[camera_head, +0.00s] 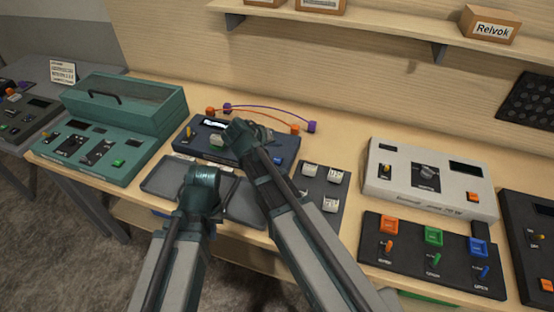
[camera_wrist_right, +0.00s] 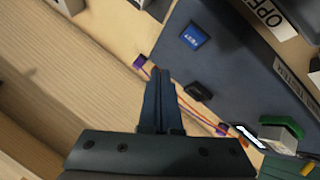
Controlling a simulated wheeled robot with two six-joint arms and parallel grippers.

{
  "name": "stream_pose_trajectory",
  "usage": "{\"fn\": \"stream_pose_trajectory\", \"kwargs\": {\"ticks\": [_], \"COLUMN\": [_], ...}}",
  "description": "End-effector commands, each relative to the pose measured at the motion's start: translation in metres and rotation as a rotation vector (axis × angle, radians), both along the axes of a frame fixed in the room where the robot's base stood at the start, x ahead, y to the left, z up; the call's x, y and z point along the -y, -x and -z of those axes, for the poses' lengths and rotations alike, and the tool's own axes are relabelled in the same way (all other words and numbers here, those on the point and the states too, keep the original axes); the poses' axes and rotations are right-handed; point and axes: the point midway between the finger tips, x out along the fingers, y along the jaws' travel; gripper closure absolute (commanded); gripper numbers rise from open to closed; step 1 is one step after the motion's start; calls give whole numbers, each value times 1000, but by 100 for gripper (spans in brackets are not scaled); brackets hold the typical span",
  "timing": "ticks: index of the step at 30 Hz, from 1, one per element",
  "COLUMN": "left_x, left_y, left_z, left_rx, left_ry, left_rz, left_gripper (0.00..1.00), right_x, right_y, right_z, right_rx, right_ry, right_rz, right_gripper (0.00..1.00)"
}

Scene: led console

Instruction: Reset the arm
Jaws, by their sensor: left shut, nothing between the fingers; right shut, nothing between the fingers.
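My left gripper (camera_head: 204,176) is shut and empty, above the dark grey trays (camera_head: 167,180) at the table's front. My right gripper (camera_head: 243,130) is shut and empty over the blue console (camera_head: 285,150) and hides part of its top. In the right wrist view my shut fingers (camera_wrist_right: 160,75) point up the picture, beside the console's dark panel (camera_wrist_right: 237,60) with its blue button (camera_wrist_right: 194,36). I cannot tell whether the fingers touch the console.
Orange and purple wires (camera_head: 268,108) arc behind the blue console. A teal case (camera_head: 130,98) stands left. A tile board (camera_head: 320,193), a white device (camera_head: 430,178) and a black switch panel (camera_head: 431,255) stand right. A shelf (camera_head: 370,30) with boxes hangs above.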

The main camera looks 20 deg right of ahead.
Motion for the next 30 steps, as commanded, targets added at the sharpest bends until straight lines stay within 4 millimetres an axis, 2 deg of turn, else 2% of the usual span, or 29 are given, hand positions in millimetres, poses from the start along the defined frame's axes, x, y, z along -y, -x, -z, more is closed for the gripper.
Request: {"fn": "stream_pose_trajectory", "kwargs": {"ticks": [6, 9, 11, 16, 21, 25, 30], "left_x": [0, 0, 0, 0, 0, 0, 0], "left_y": [0, 0, 0, 0, 0, 0, 0], "left_z": [0, 0, 0, 0, 0, 0, 0], "left_rx": [0, 0, 0, 0, 0, 0, 0], "left_ry": [0, 0, 0, 0, 0, 0, 0], "left_rz": [0, 0, 0, 0, 0, 0, 0], "left_gripper": [100, 100, 100, 100, 100, 100, 100], "right_x": [0, -5, -14, -59, -99, -118, -125], "right_y": [0, 12, 31, 114, 187, 220, 233], "right_z": [0, 5, 13, 44, 61, 65, 65], "right_rx": [0, -29, -81, -322, -535, -631, -672], "right_ry": [0, -18, -47, -189, -322, -387, -414], "right_rz": [0, -9, -28, -140, -283, -362, -397], "right_gripper": [100, 100, 100, 100, 100, 100, 100]}}
